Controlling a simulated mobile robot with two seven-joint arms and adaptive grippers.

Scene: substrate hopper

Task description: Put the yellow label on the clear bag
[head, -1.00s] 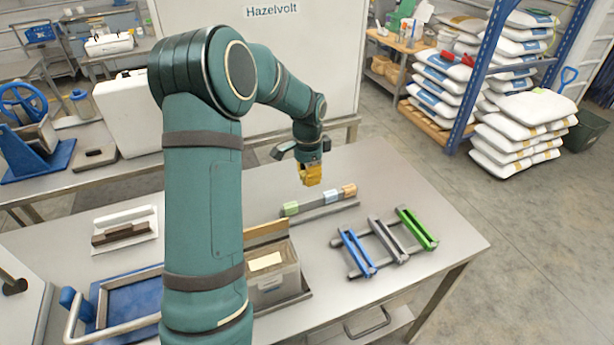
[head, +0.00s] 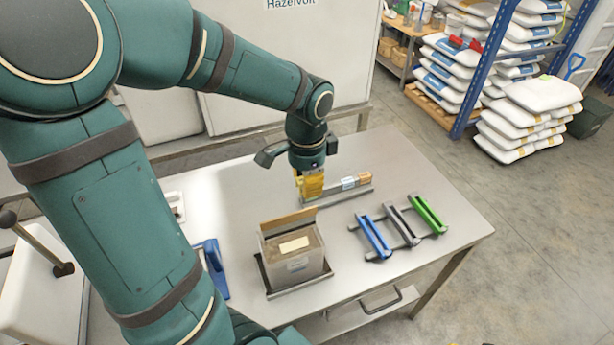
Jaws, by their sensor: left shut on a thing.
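My left gripper (head: 309,184) comes down from above over the back middle of the table, shut on a small yellow piece (head: 313,184), which looks like the yellow label. It is above and behind a clear, boxy, see-through holder (head: 292,266), which looks like the clear bag. The holder has brownish contents, a pale patch on top and a tan board at its back. It stands on a dark tray (head: 263,279). The gripper and the holder are apart. My right gripper is not in view.
A grey strip (head: 335,197) with a light blue piece (head: 348,183) and an orange piece (head: 365,178) lies behind and right of the holder. A rack with blue (head: 373,236), grey and green (head: 428,213) bars stands at right. The table's right back is clear.

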